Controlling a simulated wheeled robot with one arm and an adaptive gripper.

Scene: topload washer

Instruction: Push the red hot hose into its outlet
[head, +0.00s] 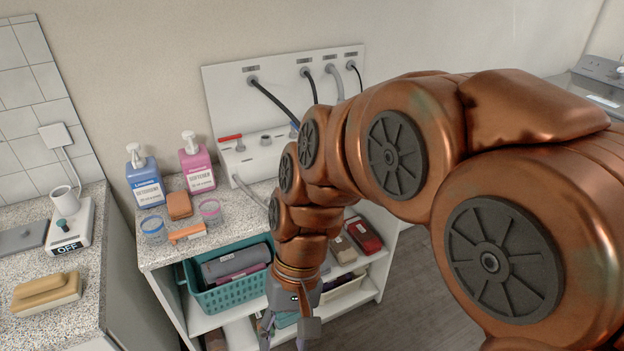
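A white panel (225,95) stands against the wall behind the counter. A red lever-like part (230,137) sits on the left of its lower white box (250,158), and a blue part (295,128) shows at the right, partly behind my arm. I cannot make out a red hose end. A grey hose (250,192) runs from the box's lower left down behind my arm. Black and grey hoses (272,98) hang from labelled sockets at the panel's top; their lower ends are hidden. My gripper (288,332) points down in front of the shelf, fingers apart, with nothing visible between them.
A blue detergent bottle (146,180), a pink softener bottle (197,170), cups and an orange brush-like item (187,232) crowd the counter's left. A teal basket (215,297) sits on the shelf below. Another counter (90,260) stands left. Floor (405,280) shows clear at right.

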